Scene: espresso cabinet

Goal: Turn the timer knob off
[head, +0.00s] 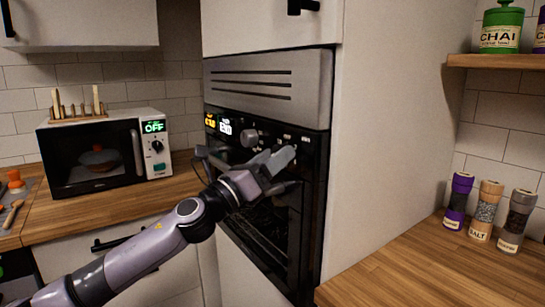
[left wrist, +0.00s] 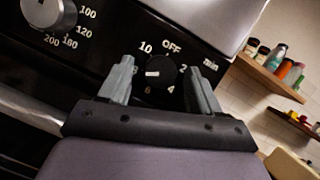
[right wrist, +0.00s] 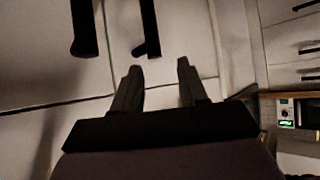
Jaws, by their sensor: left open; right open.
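The timer knob (left wrist: 162,74) is a small black dial on the oven's black control panel, ringed by white marks such as OFF, 2, 4 and 10. Its white pointer is on the left side, away from OFF, which is at the top. My left gripper (left wrist: 158,70) is open, with one finger on each side of the knob in the picture; I cannot tell whether they touch it. In the head view my left gripper (head: 279,166) is at the oven's panel and hides the timer knob. My right gripper (right wrist: 159,68) is open and empty, facing pale cabinet fronts.
A silver temperature knob (left wrist: 42,12) is left of the timer knob; it also shows in the head view (head: 250,138). The oven (head: 268,86) is built into a tall white cabinet. A microwave (head: 100,155) stands left. Black handles (right wrist: 84,28) are ahead of my right gripper.

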